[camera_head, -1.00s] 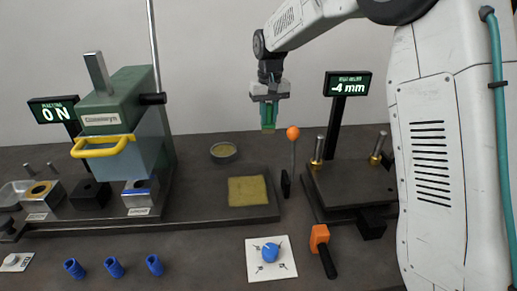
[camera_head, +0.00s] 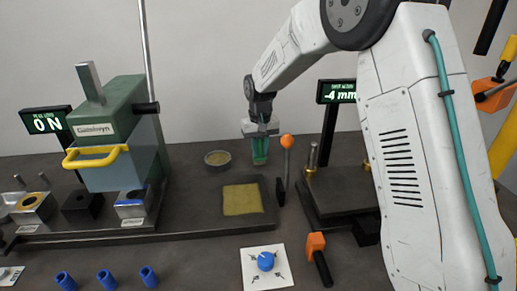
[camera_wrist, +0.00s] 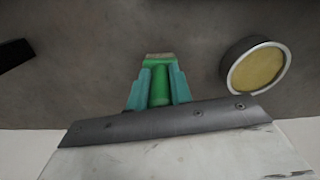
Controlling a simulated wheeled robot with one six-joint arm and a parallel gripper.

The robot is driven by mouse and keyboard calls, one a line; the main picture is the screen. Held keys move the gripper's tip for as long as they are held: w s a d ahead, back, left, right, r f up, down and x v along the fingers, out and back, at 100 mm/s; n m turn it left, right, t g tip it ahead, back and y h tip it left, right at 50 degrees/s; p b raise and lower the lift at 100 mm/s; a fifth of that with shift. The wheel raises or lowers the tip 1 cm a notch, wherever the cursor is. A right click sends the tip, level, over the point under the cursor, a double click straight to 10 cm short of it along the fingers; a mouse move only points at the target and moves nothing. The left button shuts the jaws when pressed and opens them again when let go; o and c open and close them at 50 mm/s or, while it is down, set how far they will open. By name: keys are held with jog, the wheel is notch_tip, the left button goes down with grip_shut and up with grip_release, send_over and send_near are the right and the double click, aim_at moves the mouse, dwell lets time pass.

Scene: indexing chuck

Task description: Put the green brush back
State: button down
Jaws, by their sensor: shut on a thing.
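The green brush (camera_wrist: 159,88) is between the teal fingers of my gripper (camera_wrist: 158,90) in the wrist view, with its pale bristle end pointing away from the palm. In the head view my gripper (camera_head: 260,155) holds the green brush (camera_head: 260,150) in the air, above the back of the table, mostly covered by the fingers. A round shallow dish (camera_head: 217,158) with a yellowish inside stands on the table just left of the gripper. It also shows at the right of the wrist view (camera_wrist: 256,66), beside the brush and apart from it.
A yellow-green pad (camera_head: 242,199) lies on the dark base plate in front. An orange-knobbed lever (camera_head: 287,142) stands close right of my gripper. A green press (camera_head: 115,130) is at left, a "-4 mm" display (camera_head: 337,92) at right. Blue sleeves (camera_head: 107,279) stand at the front left.

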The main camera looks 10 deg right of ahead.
jog(key=shift+f, duration=0.1)
jog(key=c, duration=1.3)
grip_release()
jog(key=shift+o, duration=0.2)
notch_tip(320, 180, up, 12)
jog(key=shift+f, duration=0.1)
jog(key=shift+s+r, duration=0.1)
jog(key=shift+r, duration=0.2)
